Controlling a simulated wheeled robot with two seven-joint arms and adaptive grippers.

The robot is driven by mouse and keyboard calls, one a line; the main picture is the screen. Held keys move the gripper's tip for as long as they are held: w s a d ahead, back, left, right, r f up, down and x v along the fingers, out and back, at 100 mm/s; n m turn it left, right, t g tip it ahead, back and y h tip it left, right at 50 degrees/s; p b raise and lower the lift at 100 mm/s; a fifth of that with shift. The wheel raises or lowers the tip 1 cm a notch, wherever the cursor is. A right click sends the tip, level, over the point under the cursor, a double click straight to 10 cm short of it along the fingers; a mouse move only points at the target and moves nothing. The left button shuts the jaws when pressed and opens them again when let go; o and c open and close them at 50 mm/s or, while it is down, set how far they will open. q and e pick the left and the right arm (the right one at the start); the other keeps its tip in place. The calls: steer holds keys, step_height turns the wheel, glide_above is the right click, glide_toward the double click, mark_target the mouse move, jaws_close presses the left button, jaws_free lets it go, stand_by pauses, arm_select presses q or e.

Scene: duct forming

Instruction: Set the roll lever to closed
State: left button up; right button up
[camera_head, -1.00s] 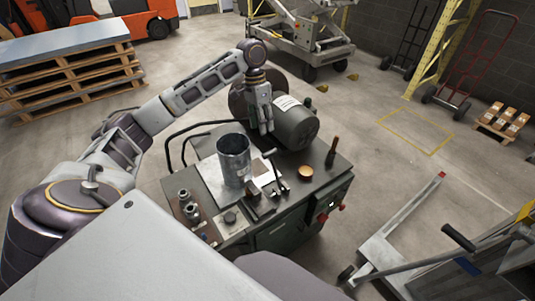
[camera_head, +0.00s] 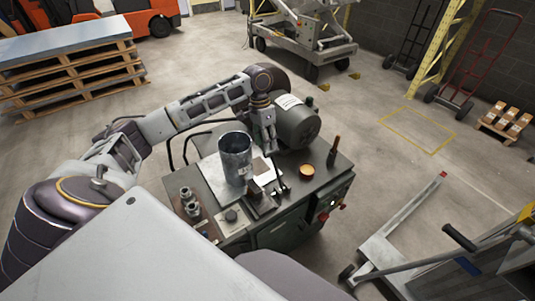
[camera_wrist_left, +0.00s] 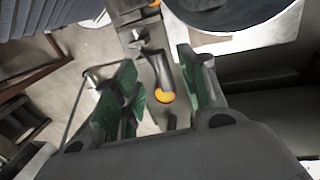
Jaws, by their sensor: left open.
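My left gripper (camera_head: 268,149) is low over the machine bench, just right of the upright metal cylinder (camera_head: 235,160). In the left wrist view its two green-padded fingers (camera_wrist_left: 160,95) are open. A grey lever with a yellow-orange end (camera_wrist_left: 165,97), which looks like the roll lever, shows between the fingers. I cannot tell whether the fingers touch it. In the head view the gripper partly hides the area around the lever. My right gripper is not in view.
A grey motor drum (camera_head: 297,128) stands close right of the gripper. A copper-coloured dish (camera_head: 306,171) and an upright wooden-handled tool (camera_head: 333,151) are further right. Metal fittings (camera_head: 188,202) sit at the front left of the bench. A pallet jack (camera_head: 400,235) is on the floor.

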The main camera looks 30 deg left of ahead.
mark_target(267, 154)
arm_select(q)
steer(key=shift+s+d+f, duration=0.1)
steer(key=shift+d+f, duration=0.1)
steer(key=shift+f, duration=0.8)
steer(key=shift+s+d+f, duration=0.1)
steer(key=shift+d+f, duration=0.05)
steer(key=shift+f, duration=0.85)
steer(key=shift+s+d+f, duration=0.1)
steer(key=shift+d+f, duration=0.1)
steer(key=shift+f, duration=0.8)
jaws_close()
